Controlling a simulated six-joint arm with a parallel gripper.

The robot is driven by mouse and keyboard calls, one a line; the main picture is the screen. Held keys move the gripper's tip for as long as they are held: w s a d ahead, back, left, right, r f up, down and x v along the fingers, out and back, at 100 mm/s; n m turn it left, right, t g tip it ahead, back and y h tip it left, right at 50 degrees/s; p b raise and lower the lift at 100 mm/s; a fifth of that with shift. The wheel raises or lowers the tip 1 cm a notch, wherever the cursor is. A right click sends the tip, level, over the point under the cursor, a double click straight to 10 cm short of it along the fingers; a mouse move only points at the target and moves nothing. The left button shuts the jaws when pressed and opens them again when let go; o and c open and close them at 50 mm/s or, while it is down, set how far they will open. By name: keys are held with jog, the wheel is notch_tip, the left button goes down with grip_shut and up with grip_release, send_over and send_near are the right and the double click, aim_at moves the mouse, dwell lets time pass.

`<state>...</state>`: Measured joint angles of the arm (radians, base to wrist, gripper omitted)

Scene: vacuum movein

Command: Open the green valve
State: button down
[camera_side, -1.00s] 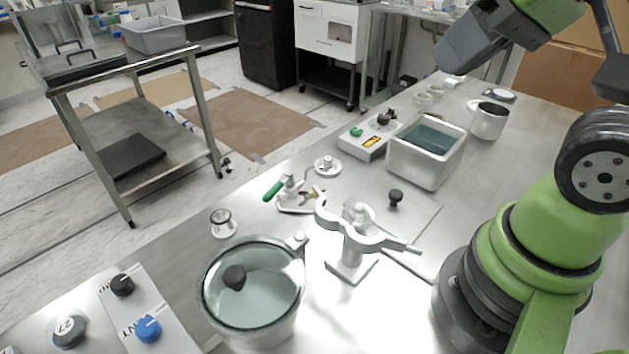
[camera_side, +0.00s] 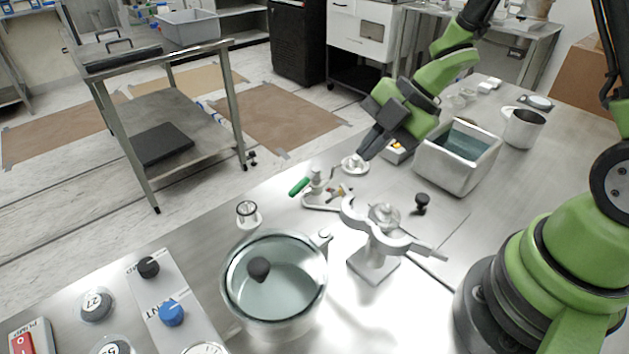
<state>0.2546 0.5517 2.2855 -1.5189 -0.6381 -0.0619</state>
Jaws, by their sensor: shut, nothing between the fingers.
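The green valve handle (camera_side: 300,186) sticks out to the left from a small white valve fitting (camera_side: 318,184) on the steel table, behind the glass-lidded pot. My gripper (camera_side: 366,156) hangs to the right of the valve and a little behind it, pointing down and to the left. Its dark fingers are shut with nothing between them. The fingertips are apart from the green handle, near a small round white dish (camera_side: 355,164).
A lidded pot (camera_side: 274,322) and a white clamp stand (camera_side: 374,265) stand in front of the valve. A white water bath (camera_side: 457,178) is right of my gripper. Control panels with knobs (camera_side: 180,300) lie at the lower left. The table's left edge runs close to the green handle.

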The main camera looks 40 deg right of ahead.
aim_at(301, 188)
jog(key=x, duration=0.9)
jog(key=shift+f, duration=0.15)
jog(key=w, duration=0.2)
jog(key=w+a+f, duration=0.1)
jog(key=shift+w+a, duration=0.15)
jog(key=shift+w, duration=0.35)
jog(key=shift+w+a, duration=0.1)
jog(key=shift+w+a+m+t+h, duration=0.3)
jog(key=shift+w+a+m, duration=0.05)
jog(key=shift+w+m, duration=0.25)
jog(key=shift+s+d, duration=0.15)
jog(key=shift+s, duration=0.05)
